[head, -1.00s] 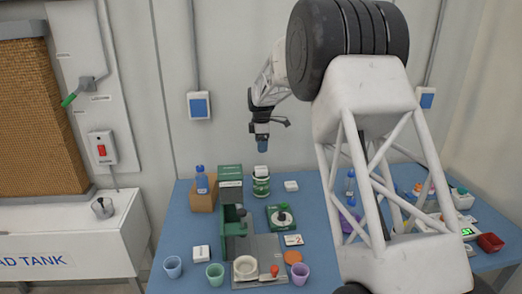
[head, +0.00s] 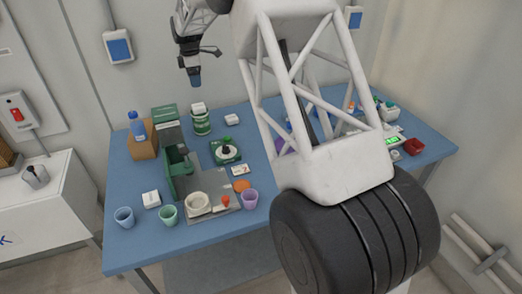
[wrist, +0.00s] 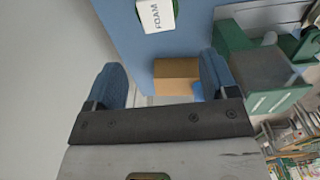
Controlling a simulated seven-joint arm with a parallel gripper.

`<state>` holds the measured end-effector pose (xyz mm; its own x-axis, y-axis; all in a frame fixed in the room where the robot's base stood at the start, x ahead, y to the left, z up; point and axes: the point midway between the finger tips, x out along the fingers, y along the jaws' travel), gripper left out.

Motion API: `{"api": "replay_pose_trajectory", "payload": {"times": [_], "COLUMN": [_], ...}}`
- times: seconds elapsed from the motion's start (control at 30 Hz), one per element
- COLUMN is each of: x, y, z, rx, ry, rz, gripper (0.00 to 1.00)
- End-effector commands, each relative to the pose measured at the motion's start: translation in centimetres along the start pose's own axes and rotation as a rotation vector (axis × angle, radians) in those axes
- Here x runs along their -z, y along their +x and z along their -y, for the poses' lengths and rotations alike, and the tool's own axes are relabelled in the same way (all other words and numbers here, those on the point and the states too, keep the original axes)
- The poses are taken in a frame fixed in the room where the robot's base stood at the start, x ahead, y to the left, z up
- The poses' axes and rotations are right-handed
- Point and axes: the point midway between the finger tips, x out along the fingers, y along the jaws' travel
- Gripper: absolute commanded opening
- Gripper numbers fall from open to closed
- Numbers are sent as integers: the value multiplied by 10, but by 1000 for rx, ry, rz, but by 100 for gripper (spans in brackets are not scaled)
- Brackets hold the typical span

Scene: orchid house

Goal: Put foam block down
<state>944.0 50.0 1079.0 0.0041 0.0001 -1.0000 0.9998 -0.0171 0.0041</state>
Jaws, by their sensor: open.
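The foam block (head: 198,107) is white and rests on top of a green and white can (head: 201,124) at the back of the blue table. In the wrist view the block (wrist: 155,15), lettered FOAM, shows at the top edge and is partly cut off, with a sliver of green beside it. My gripper (head: 195,83) hangs above the table's back part, near the can and higher than the block. In the wrist view its blue fingers (wrist: 163,72) are spread apart with nothing between them. The block lies beyond the fingers, apart from them.
A cardboard box (head: 143,148) with a blue bottle (head: 138,130) stands left of the can. A green machine (head: 178,165) stands in front. Several cups, including a purple one (head: 250,199), line the front. A small white block (head: 231,120) lies right of the can.

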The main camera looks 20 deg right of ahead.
Motion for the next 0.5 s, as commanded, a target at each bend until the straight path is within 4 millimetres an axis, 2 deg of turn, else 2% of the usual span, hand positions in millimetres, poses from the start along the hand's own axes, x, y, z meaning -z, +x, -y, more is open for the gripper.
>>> {"api": "replay_pose_trajectory", "payload": {"times": [0.17,0.27,0.5], "x": [-4,-8,-17], "y": [-19,-34,-70], "z": [22,43,108], "rx": [-12,-21,-45], "ry": [60,116,287], "rz": [-1,-2,-7], "gripper": [79,79,79]}}
